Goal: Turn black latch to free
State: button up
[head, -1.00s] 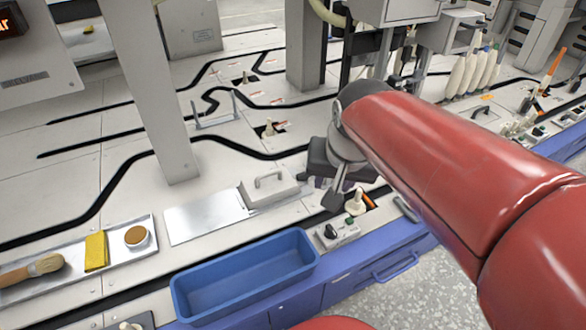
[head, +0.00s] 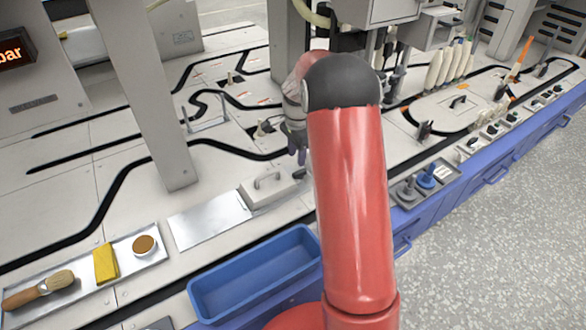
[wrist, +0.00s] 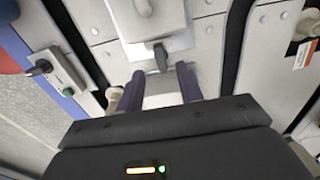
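The black latch (wrist: 160,57) shows in the wrist view at the near edge of a grey lid (wrist: 172,22), with its narrow part pointing towards me. My gripper (wrist: 160,76) is open, with its two purple fingers apart. The latch lies just beyond the fingertips, roughly in line with the gap; nothing is held between them. In the head view the lid (head: 262,194) with its bar handle sits left of my arm, and my gripper (head: 297,147) shows partly behind the arm. A small dark piece at the lid's right edge appears to be the latch, too small to read.
A blue bin (head: 255,275) stands in front of the lid. A tray (head: 75,290) with a brush and yellow block lies at left. In the wrist view, a control box (wrist: 55,82) with a black knob and green button is at left. A grey post (head: 160,110) rises behind.

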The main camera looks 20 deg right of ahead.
aim_at(297, 172)
notch_tip(297, 172, down, 7)
jog(key=shift+r+b, duration=0.1)
jog(key=shift+b, duration=0.45)
grip_shut()
